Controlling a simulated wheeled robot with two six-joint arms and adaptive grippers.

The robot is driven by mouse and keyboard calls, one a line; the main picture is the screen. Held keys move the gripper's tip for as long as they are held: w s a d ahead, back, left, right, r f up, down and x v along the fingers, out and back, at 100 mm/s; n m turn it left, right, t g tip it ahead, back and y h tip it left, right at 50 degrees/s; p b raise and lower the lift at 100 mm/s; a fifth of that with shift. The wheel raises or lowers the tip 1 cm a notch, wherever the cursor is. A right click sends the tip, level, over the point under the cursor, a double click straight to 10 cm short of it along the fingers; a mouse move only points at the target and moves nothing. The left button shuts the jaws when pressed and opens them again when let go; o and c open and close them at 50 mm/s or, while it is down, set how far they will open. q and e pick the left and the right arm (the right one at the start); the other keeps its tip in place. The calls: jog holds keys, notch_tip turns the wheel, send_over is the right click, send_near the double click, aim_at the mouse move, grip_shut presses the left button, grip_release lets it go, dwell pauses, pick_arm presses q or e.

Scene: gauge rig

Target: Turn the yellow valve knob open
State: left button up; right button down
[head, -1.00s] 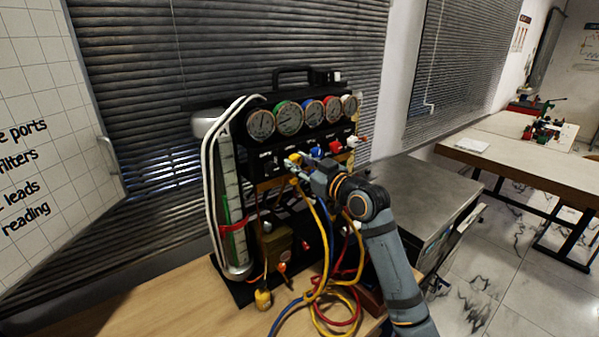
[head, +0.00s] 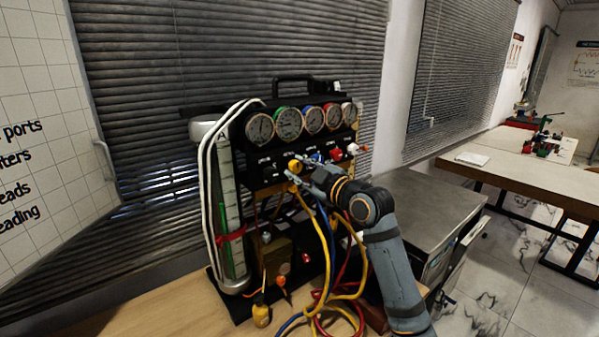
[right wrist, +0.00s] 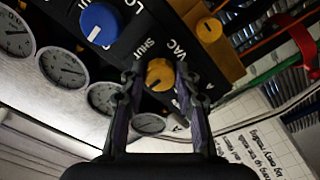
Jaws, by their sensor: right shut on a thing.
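The yellow valve knob (head: 294,166) is on the front of the black gauge rig (head: 262,172), below the row of gauges. In the right wrist view the yellow knob (right wrist: 160,73) sits between the two fingers of my right gripper (right wrist: 158,84), near the printed words SHUT and VAC. A small dark mark shows on its face. My right gripper (head: 299,174) is shut on the knob, reaching in from the right; its fingers hide part of the panel. My left gripper is not in view.
A blue knob (right wrist: 99,24) is close to the yellow one, and a red knob (head: 336,153) is further right. Yellow, blue and red hoses (head: 325,290) hang below my gripper. A grey metal cabinet (head: 425,205) stands to the right.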

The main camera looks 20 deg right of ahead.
dwell(0.4)
jog(key=c, duration=1)
grip_release()
jog(key=shift+v, duration=3.75)
